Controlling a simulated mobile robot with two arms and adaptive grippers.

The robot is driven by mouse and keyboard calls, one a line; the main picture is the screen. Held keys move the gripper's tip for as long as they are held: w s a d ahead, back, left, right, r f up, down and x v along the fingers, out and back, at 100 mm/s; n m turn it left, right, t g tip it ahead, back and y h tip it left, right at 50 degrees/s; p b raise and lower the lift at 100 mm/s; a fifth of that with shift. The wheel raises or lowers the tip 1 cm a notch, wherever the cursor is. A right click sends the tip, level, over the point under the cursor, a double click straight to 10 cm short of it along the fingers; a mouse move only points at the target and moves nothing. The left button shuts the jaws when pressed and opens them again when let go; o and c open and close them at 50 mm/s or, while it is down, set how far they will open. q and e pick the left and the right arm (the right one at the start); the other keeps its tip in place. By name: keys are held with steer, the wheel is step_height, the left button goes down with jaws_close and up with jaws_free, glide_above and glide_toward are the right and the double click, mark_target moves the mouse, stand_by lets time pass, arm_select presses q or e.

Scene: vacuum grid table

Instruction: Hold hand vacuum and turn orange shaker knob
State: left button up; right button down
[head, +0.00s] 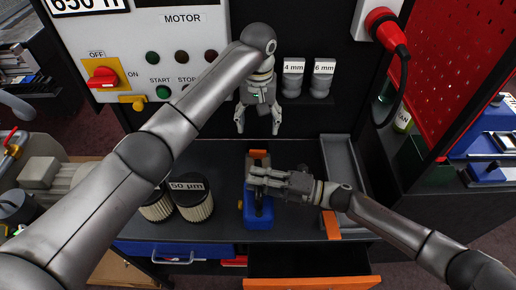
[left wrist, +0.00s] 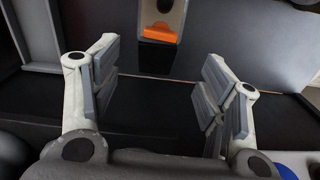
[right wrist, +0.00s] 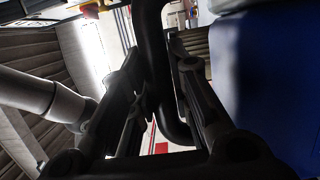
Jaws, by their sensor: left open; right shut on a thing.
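The blue hand vacuum (head: 258,221) with a dark handle lies on the dark table. My right gripper (head: 258,179) comes from the right and is shut on the handle. In the right wrist view, the black curved handle (right wrist: 153,50) passes between the fingers beside the blue body (right wrist: 275,80). An orange piece (head: 258,153) sits at the far end of the vacuum; it also shows in the left wrist view (left wrist: 160,33). I cannot tell whether it is the shaker knob. My left gripper (head: 258,128) is open, empty, pointing down just beyond this piece, without touching it.
Two filters (head: 193,200) stand left of the vacuum. A grey tray (head: 345,165) lies to the right. A motor panel (head: 150,50) with a red switch (head: 103,77) stands at the back left. Labelled grey parts (head: 322,80) sit behind. An orange-fronted drawer (head: 310,283) is in front.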

mark_target(258, 151)
arm_select(q)
step_height(258, 151, down, 11)
steer(key=shift+f, duration=0.2)
stand_by(0.3)
steer(key=c, duration=1)
steer(key=shift+m, duration=1.5)
steer(key=o, duration=1)
steer(key=shift+r, duration=0.15)
